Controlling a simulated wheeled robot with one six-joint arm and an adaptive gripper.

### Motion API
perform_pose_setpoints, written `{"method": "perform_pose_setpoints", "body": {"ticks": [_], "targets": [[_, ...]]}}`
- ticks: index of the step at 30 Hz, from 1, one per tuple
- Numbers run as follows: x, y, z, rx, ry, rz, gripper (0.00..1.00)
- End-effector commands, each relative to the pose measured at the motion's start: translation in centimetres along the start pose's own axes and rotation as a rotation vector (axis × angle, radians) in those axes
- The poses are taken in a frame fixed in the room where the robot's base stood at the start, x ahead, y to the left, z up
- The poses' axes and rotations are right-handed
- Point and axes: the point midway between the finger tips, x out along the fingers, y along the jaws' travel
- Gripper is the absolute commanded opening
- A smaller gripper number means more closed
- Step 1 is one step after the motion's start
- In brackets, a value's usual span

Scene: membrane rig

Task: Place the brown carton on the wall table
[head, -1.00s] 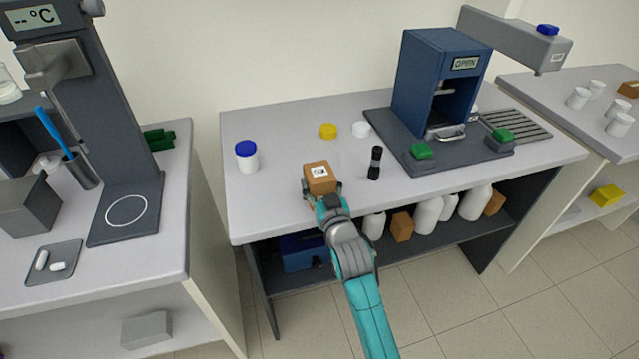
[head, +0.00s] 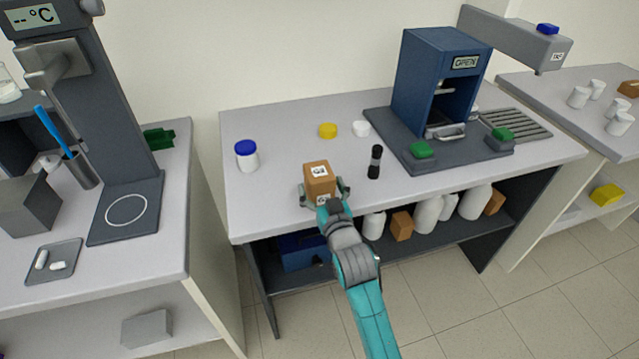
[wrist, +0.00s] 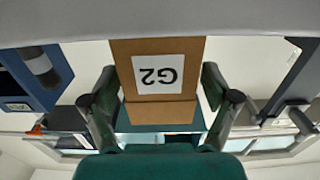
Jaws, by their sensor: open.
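The brown carton (head: 319,178) stands upright on the grey top of the wall table (head: 275,205), near its front left part. White labels show on its top and front. In the wrist view the carton (wrist: 158,105) shows a label reading G2, upside down, with the table top (wrist: 200,15) above it in the picture. My gripper (head: 325,191) is at the carton's near side, with its fingers open on either side of it. In the wrist view narrow gaps show between the carton and the fingers of my gripper (wrist: 160,95).
A black cylinder (head: 375,162) stands just right of the carton. A blue machine (head: 435,85) stands further right. Bottles and boxes fill the shelf below.

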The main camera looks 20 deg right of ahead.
Motion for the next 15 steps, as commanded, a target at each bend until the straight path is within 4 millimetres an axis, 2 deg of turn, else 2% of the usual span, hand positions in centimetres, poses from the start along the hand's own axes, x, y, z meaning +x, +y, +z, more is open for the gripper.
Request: {"method": "perform_pose_setpoints", "body": {"ticks": [9,15], "targets": [[-6.0,0.0,0.1,-0.001,-0.001,0.000,0.87],[-8.9,0.0,0.0,-0.001,0.000,0.000,0.87]]}}
